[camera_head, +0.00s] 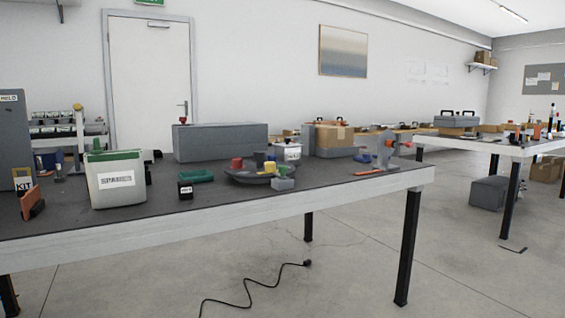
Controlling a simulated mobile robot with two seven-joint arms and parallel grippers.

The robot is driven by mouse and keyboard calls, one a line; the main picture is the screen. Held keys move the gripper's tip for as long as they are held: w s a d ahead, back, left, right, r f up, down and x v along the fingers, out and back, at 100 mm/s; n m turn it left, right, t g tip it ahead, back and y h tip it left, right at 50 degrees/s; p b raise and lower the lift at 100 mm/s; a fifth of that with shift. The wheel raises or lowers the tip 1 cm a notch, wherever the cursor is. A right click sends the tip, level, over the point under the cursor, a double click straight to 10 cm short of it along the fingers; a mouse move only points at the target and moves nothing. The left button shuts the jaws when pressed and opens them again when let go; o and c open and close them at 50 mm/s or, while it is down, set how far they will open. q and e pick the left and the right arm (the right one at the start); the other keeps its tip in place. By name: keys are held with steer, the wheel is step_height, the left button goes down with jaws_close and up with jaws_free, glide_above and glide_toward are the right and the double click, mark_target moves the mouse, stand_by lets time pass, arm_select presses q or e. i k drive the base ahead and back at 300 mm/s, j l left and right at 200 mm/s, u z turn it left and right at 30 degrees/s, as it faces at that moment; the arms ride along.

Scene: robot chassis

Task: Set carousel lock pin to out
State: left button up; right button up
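A dark round carousel (240,179) sits on the near workbench, right of the middle of its top. A red cylinder (237,164), a dark cylinder (259,160) and a yellow piece (270,167) stand on it. A small light grey block (283,184) is at its front right edge. I cannot make out a lock pin or its position at this size. Neither of my grippers shows in the head view.
On the workbench (330,182) are a green-lidded white bin (117,181), a small black box (185,190), a green item (196,176), a long grey case (220,142) and a grey device with orange parts (386,152). A black cable (250,302) lies on the floor in front.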

mark_target(282, 168)
steer(key=i+l+u, duration=0.3)
steer(key=i, duration=0.25)
steer(key=i+l+u, duration=0.3)
steer(key=i, duration=0.2)
